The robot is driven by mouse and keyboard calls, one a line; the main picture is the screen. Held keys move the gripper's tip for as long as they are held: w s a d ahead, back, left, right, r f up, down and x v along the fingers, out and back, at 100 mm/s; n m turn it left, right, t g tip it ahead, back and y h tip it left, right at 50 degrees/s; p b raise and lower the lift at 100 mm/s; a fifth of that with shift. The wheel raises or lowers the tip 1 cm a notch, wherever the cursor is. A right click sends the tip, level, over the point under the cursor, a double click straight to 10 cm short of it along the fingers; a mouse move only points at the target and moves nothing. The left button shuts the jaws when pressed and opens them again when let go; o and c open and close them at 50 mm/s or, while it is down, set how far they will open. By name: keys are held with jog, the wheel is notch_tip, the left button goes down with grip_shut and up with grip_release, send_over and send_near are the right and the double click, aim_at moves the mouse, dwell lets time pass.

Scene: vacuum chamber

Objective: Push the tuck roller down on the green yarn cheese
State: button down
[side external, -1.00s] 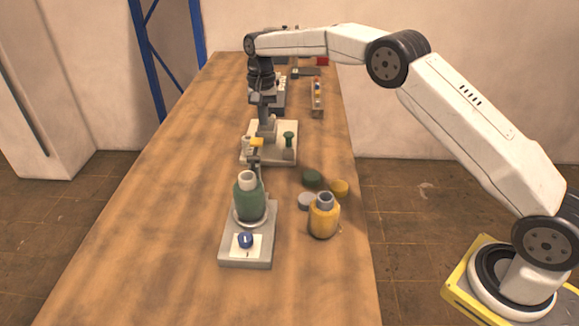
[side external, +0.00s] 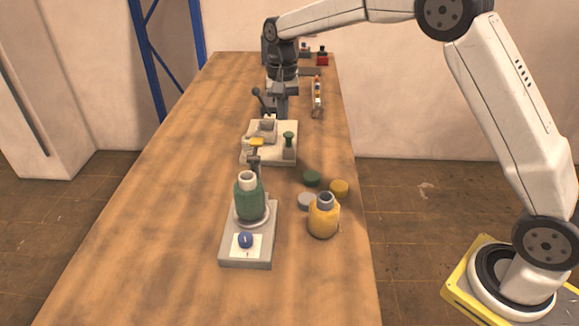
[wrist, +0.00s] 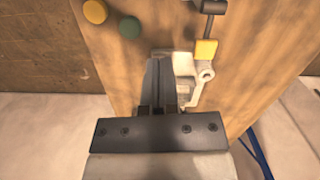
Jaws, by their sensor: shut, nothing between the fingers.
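The green yarn cheese (side external: 250,203) stands upright on the grey-based stand at the near end of the table in the side view. My gripper (side external: 272,115) is shut and empty, behind the yellow pad near the pale fixture. Its fingers (wrist: 155,62) show closed together in the wrist view. The green cheese is outside the wrist view.
Green (side external: 312,177), yellow (side external: 339,187) and grey (side external: 307,201) discs lie nearby. The pale fixture plate (side external: 283,157) holds a green peg (side external: 289,140). The table's left side is clear.

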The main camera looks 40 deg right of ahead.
jog(key=shift+s+r, duration=0.4)
jog(key=shift+s, duration=0.5)
jog(key=shift+s+r, duration=0.35)
jog(key=shift+s, duration=0.5)
jog(key=s+f+n+t, duration=0.1)
jog(key=s+f+n, duration=0.2)
jog(key=s, duration=0.8)
jog(key=s+d+f+n+t, duration=0.1)
jog(key=s+f+n, duration=0.3)
jog(key=s, duration=0.7)
notch_tip(320, 180, down, 3)
jog(key=shift+d+r+t+h, duration=0.25)
jog(key=shift+t+h, duration=0.15)
jog(key=shift+t, duration=0.4)
